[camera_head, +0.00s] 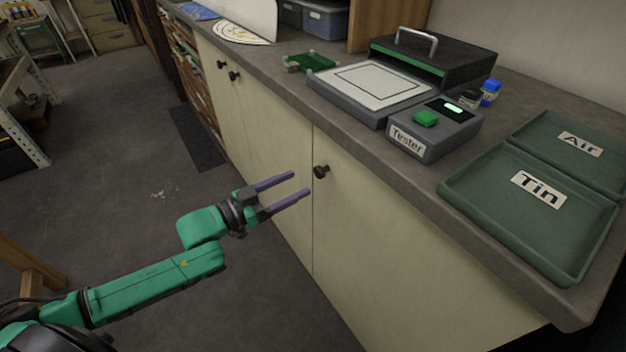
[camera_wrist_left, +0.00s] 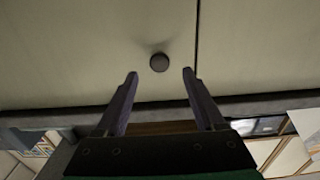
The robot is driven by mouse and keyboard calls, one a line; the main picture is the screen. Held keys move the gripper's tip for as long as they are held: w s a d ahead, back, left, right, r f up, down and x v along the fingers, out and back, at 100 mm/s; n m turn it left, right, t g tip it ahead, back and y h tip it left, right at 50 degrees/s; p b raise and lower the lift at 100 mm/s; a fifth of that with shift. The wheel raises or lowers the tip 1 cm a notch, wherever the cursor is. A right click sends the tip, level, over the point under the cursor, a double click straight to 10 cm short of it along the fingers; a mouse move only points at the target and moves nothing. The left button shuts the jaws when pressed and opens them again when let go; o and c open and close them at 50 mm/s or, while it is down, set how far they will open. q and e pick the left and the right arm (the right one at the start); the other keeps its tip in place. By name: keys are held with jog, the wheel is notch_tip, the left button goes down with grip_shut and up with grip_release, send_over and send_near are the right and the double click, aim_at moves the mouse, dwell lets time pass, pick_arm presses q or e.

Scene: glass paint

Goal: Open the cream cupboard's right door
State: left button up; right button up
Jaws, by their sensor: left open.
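The cream cupboard's right door (camera_head: 400,250) sits flush and shut under the grey worktop. Its dark round knob (camera_head: 320,171) is near the door's left edge, beside the vertical seam. My left gripper (camera_head: 300,183) is open and empty, its two purple fingers pointing at the cupboard just left of the knob. In the left wrist view the knob (camera_wrist_left: 159,62) shows between and just beyond the fingertips (camera_wrist_left: 160,72), apart from both. The door seam runs to the right of it there. My right gripper is not in view.
On the worktop stand a tester box (camera_head: 435,130), a grey tray with a white panel (camera_head: 370,85), a black case (camera_head: 435,62) and green trays labelled Tin (camera_head: 480,210) and Air (camera_head: 540,125). More cupboard doors (camera_head: 262,115) lie to the left.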

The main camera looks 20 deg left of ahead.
aim_at(316, 174)
pick_arm(q)
jog(key=x, duration=0.6)
jog(key=shift+w+d, duration=0.1)
jog(key=shift+c, duration=0.3)
grip_shut()
dwell(0.9)
